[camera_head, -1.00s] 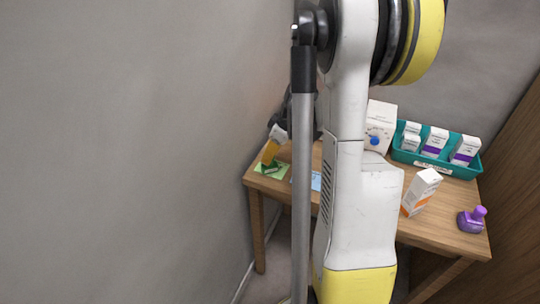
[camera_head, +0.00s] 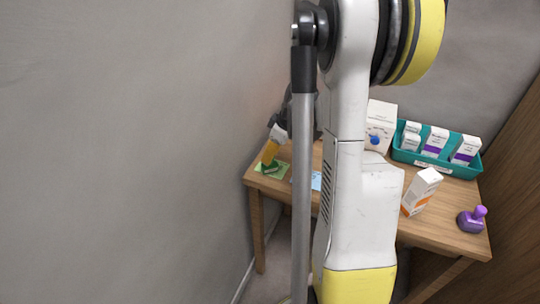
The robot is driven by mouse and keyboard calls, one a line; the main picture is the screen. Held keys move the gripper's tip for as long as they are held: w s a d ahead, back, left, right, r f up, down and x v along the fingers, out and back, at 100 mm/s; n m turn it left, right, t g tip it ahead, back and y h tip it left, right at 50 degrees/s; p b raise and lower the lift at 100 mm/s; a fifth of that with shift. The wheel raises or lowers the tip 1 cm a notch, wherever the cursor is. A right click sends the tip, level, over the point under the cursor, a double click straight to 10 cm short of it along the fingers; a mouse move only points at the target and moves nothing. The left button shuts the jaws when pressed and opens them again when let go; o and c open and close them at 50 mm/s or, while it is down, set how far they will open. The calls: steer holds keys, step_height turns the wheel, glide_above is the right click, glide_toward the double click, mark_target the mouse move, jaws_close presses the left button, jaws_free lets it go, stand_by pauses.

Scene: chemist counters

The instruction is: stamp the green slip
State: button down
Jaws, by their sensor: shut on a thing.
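The green slip (camera_head: 282,175) lies at the left front corner of the wooden table. A small dark green block (camera_head: 272,165), which looks like a stamp, is over the slip and seems to touch it; the exact gap cannot be told. A tilted orange and white piece (camera_head: 270,150) rises from it towards dark arm parts; I cannot tell whether it is a separate thing. My gripper (camera_head: 272,158) is at this spot, small and partly hidden, and seems shut on the dark green stamp. A purple stamp (camera_head: 472,219) stands at the table's right front.
A blue slip (camera_head: 316,181) lies right of the green one, partly hidden by my arm. An orange and white box (camera_head: 421,191) stands on the table (camera_head: 446,236). A teal tray (camera_head: 455,170) with several white boxes and a white box with a blue knob (camera_head: 381,115) are behind. A grey wall is left.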

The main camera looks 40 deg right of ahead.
steer(key=shift+r+p, duration=2.6)
steer(key=shift+r, duration=0.95)
